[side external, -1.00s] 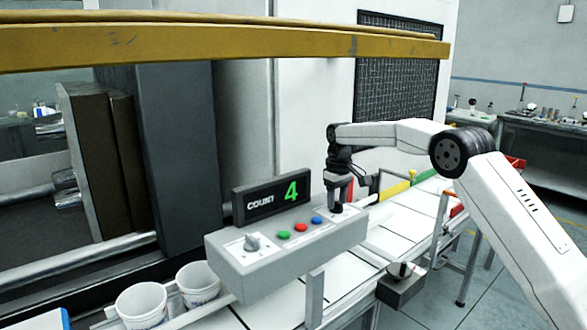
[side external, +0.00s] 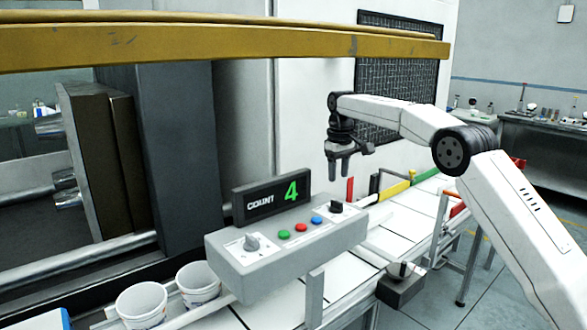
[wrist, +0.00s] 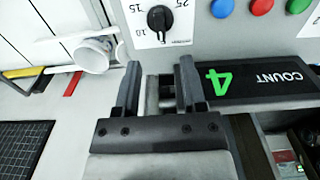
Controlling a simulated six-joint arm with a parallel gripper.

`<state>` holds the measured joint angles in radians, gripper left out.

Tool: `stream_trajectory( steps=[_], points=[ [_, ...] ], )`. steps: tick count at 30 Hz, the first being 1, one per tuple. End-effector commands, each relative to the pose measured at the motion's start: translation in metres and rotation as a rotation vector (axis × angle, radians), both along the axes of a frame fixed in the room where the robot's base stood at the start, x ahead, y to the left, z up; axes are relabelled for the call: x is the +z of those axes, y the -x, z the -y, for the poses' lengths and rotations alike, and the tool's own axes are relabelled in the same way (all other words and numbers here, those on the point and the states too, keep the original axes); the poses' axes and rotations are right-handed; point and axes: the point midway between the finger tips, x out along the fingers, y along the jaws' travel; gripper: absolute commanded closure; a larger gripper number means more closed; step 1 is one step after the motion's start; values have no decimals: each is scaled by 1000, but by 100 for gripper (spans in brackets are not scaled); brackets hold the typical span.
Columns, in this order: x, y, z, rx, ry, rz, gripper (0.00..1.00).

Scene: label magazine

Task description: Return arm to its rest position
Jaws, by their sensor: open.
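My gripper (side external: 339,172) points down in the side external view, raised clear above the right end of the grey control box (side external: 285,262). Its two fingers are apart and empty, as the wrist view (wrist: 160,64) also shows. Below it, the black knob (side external: 336,207) stands uncovered on the box. In the wrist view the same knob (wrist: 160,18) sits on a numbered dial beyond the fingertips.
Green, red and blue buttons (side external: 301,228) and a grey knob (side external: 251,241) are on the box. Two white cups (side external: 142,303) stand at lower left. A yellow beam (side external: 220,42) crosses overhead. A conveyor with coloured rails (side external: 396,189) runs behind the box.

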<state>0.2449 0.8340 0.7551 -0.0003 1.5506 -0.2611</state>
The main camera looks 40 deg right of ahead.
Motion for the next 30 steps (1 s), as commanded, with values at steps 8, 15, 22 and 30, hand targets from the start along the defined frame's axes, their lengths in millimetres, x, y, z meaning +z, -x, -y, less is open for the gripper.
stream_trajectory(
  steps=[8,15,22,30],
  points=[
    [0,0,0,0,0,0,47],
    [-5,3,-7,0,2,6,47],
    [-17,14,-24,0,6,28,47],
    [-39,39,-50,-2,11,62,47]
  ],
)
